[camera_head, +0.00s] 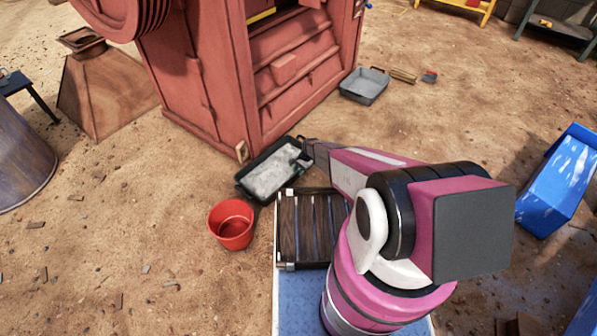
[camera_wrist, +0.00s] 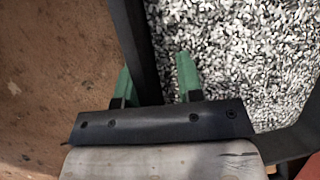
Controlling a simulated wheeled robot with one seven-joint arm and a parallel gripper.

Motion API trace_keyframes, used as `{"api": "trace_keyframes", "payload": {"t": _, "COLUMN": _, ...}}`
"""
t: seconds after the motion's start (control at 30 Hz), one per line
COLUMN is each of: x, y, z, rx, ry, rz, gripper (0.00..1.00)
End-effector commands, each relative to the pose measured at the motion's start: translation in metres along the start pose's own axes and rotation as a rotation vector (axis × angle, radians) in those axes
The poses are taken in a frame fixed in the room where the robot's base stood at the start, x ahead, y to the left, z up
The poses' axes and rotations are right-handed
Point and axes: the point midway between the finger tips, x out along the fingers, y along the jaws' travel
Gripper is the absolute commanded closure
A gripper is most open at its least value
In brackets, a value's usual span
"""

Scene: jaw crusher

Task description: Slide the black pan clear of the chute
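The black pan (camera_head: 245,181) lies on the sandy ground at the near foot of the red crusher (camera_head: 215,80), filled with pale grey gravel. My gripper (camera_head: 301,157) is at its right end, partly hidden by my arm. In the wrist view, my gripper (camera_wrist: 154,68) has two green fingers, one on each side of the pan's dark wall (camera_wrist: 137,45). The right finger is over the gravel; the left is on the ground side. A gap shows between the right finger and the wall, so it looks open. I cannot make out the chute.
A red bucket (camera_head: 232,226) stands just left of and nearer than the pan. A dark slatted crate (camera_head: 303,225) is close below it. A grey tray (camera_head: 364,87) lies to the right of the crusher. Open sand lies left of the bucket.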

Motion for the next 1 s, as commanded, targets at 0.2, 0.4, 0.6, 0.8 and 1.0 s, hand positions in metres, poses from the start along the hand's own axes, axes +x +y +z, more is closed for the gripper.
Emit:
{"api": "trace_keyframes", "payload": {"t": 0.2, "x": -0.014, "y": 0.000, "z": 0.001, "rx": -0.001, "ry": 0.001, "rz": 0.000, "gripper": 0.66}}
{"api": "trace_keyframes", "payload": {"t": 0.4, "x": -0.045, "y": 0.001, "z": 0.002, "rx": 0.000, "ry": 0.000, "rz": -0.001, "gripper": 0.66}}
{"api": "trace_keyframes", "payload": {"t": 0.6, "x": -0.084, "y": 0.000, "z": 0.002, "rx": 0.000, "ry": 0.001, "rz": -0.001, "gripper": 0.66}}
{"api": "trace_keyframes", "payload": {"t": 0.8, "x": -0.105, "y": -0.002, "z": 0.001, "rx": 0.000, "ry": 0.001, "rz": -0.001, "gripper": 0.66}}
{"api": "trace_keyframes", "payload": {"t": 1.0, "x": -0.107, "y": -0.002, "z": 0.000, "rx": 0.000, "ry": 0.000, "rz": 0.000, "gripper": 0.66}}
